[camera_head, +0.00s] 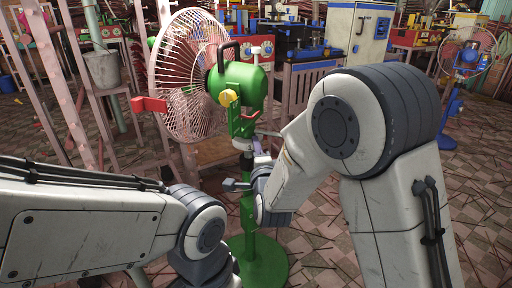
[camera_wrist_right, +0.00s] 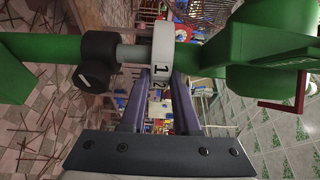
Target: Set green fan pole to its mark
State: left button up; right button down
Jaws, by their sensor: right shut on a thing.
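The green fan has a pink wire cage (camera_head: 188,75), a green motor housing (camera_head: 240,85) and a yellow knob (camera_head: 228,97). Its green pole (camera_head: 248,212) stands upright on a round green base (camera_head: 260,262). A white collar (camera_wrist_right: 161,48) printed with 1 and 2 is around the pole, beside a black knob (camera_wrist_right: 97,60). The collar also shows in the head view (camera_head: 242,144). My right gripper (camera_wrist_right: 158,75), with purple fingers, is shut on the white collar. My left arm comes in low from the left; its fingers are out of view.
A red bar (camera_head: 149,104) sticks out left of the cage. A bucket (camera_head: 102,70) hangs among pink posts at the left. Workbenches with machines stand behind, and another fan (camera_head: 468,55) stands at the right. Patterned floor (camera_head: 318,240) is open around the base.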

jog(key=shift+f, duration=0.9)
pick_arm(q)
jog(key=shift+f, duration=0.5)
pick_arm(e)
jog(key=shift+s, duration=0.1)
jog(key=c, duration=0.6)
grip_release()
jog(key=shift+c, duration=0.2)
jog(key=shift+r, duration=0.1)
jog(key=shift+r, duration=0.1)
